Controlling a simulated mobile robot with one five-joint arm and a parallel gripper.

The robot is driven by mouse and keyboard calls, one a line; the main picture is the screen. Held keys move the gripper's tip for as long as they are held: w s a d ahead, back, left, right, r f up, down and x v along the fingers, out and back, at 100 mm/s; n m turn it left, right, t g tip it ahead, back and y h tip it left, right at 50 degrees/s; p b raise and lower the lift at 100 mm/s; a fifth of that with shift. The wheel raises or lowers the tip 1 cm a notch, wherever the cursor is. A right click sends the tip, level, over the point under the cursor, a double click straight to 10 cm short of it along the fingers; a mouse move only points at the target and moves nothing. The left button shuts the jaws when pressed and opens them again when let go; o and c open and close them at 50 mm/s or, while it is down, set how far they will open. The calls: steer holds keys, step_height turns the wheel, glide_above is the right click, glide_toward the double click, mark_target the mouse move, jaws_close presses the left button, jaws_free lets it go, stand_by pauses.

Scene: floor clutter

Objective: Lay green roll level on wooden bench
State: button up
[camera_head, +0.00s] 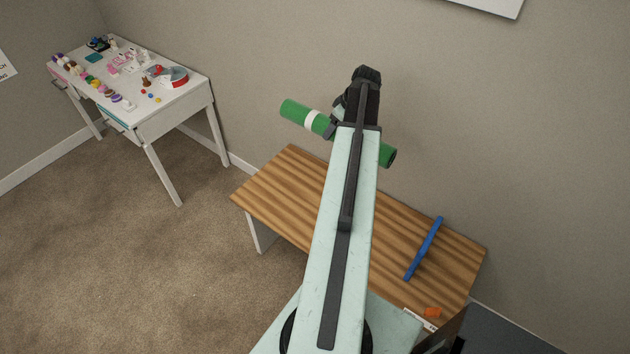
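The green roll (297,112) is a long green cylinder with a white band near its left part. It is held up in the air, over or beyond the far edge of the wooden bench, and its right end dips lower in the picture. My gripper (341,118) is at the roll's middle and appears shut on it; the arm hides the middle of the roll and most of the fingers. The wooden bench (280,185) has a striped brown top and stands against the wall. My arm covers the middle of its top.
A blue stick (424,248) lies on the bench's right part. A small orange thing (432,312) is near its front right. The bench's left part is clear. A white desk (170,107) with many small toys stands at the back left. Carpet (130,260) is open at left.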

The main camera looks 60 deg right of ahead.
steer(key=shift+w, duration=0.1)
step_height(320, 180, down, 42)
steer(key=b, duration=4.2)
steer(key=shift+w, duration=0.1)
steer(key=shift+f+b, duration=0.5)
steer(key=shift+b, duration=0.1)
steer(key=o, duration=1.9)
steer(key=shift+o, duration=0.2)
steer(key=shift+r, duration=0.1)
step_height(320, 180, up, 10)
steer(key=p, duration=1)
